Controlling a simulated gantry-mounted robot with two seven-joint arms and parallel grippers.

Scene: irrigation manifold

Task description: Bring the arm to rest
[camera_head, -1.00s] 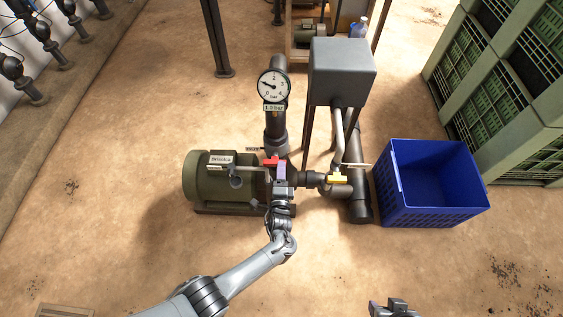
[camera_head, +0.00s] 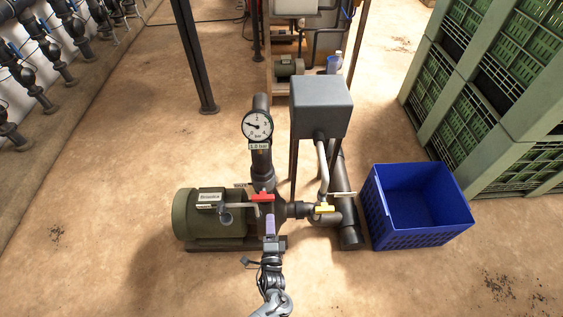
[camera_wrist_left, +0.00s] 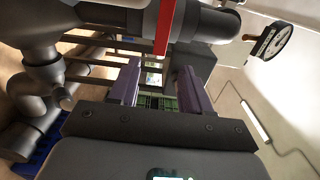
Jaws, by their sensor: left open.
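My left gripper (camera_head: 270,232) is open and empty, in front of the green pump (camera_head: 208,215) at the lower middle of the head view. In the left wrist view its two purple-grey fingers (camera_wrist_left: 160,88) stand apart with nothing between them. A red valve handle (camera_head: 262,197) lies just beyond the fingertips in the head view. The red handle also shows in the left wrist view (camera_wrist_left: 165,25), beyond the fingers; I see no contact. My right gripper is not in view.
A pressure gauge (camera_head: 257,126) stands on a dark pipe above the pump. A grey box (camera_head: 321,105), a yellow valve handle (camera_head: 325,209) and a blue crate (camera_head: 420,237) are to the right. Green crates (camera_head: 490,110) are stacked far right. The front floor is largely clear.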

